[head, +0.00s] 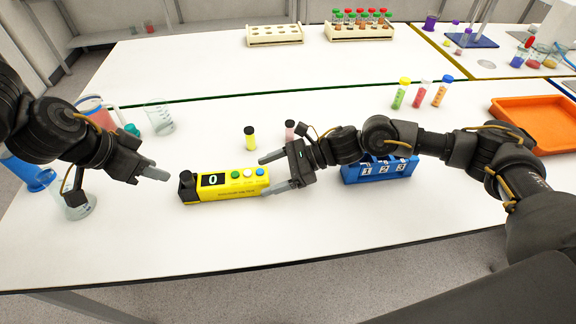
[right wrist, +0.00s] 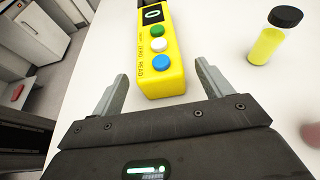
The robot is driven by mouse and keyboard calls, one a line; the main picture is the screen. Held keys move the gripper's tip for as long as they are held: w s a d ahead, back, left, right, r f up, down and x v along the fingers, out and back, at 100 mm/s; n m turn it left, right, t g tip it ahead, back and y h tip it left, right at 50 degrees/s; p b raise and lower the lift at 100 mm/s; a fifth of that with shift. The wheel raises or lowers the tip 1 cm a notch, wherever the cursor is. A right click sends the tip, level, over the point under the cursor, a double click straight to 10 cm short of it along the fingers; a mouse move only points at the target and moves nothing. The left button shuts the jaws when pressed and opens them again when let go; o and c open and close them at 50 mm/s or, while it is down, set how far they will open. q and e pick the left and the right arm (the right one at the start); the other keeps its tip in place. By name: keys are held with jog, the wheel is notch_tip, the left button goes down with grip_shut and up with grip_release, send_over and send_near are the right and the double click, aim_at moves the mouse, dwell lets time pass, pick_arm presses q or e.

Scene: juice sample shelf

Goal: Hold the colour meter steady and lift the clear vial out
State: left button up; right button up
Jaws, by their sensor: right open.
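The yellow colour meter (head: 226,188) lies on the white table, with a display reading 0 and green, white and blue buttons. It also shows in the right wrist view (right wrist: 163,75). A black round piece (head: 186,178) stands at its left end; I cannot tell whether it is a vial's cap, and no clear glass shows there. My right gripper (head: 266,176) is open, its fingers either side of the meter's blue-button end, with gaps showing in the wrist view (right wrist: 160,75). My left gripper (head: 160,175) is left of the black piece, apart from it; its finger gap is unclear.
A yellow vial (head: 250,139) and a pink vial (head: 290,130) with dark caps stand behind the meter. A blue numbered rack (head: 378,172) stands right, behind my right arm. Beakers (head: 160,120) stand left. An orange tray (head: 530,122) is far right. The table's front is clear.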

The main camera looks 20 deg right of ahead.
aim_at(257, 179)
jog(key=shift+x, duration=1.9)
jog(key=c, duration=1.3)
pick_arm(q)
jog(key=shift+o, duration=0.2)
